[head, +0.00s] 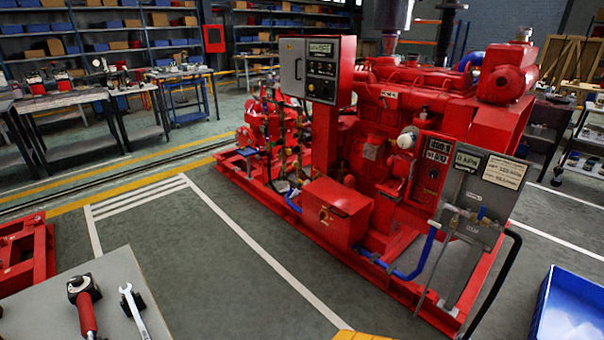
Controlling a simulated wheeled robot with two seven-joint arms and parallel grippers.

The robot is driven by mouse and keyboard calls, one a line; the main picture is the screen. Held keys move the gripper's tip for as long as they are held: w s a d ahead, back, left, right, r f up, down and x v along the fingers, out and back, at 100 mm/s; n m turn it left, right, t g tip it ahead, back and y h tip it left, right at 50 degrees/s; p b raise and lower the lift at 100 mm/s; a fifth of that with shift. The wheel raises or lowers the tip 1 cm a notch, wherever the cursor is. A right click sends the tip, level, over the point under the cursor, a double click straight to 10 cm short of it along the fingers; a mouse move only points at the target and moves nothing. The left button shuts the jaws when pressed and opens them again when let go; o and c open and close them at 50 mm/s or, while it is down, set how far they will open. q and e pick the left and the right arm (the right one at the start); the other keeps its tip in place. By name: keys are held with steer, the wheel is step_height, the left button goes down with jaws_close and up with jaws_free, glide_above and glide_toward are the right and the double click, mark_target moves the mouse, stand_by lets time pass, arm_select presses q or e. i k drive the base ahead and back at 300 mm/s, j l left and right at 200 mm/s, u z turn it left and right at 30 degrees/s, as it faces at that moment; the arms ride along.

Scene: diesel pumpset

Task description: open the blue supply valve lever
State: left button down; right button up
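The red diesel pumpset (400,150) stands on a red base frame in the head view. At its right front is a grey panel (478,195) with labels. A small blue part (482,212) on the lower half of this panel looks like the supply valve lever; it is too small to tell its position. A blue pipe (424,258) runs below and left of the panel. Neither of my grippers is in view.
A grey table (60,310) with a red-handled tool (84,305) and a wrench (134,308) is at lower left. A blue bin (570,305) stands at lower right. A black hose (497,285) hangs beside the panel.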

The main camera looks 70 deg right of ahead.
mark_target(482, 210)
steer(key=z, duration=3.45)
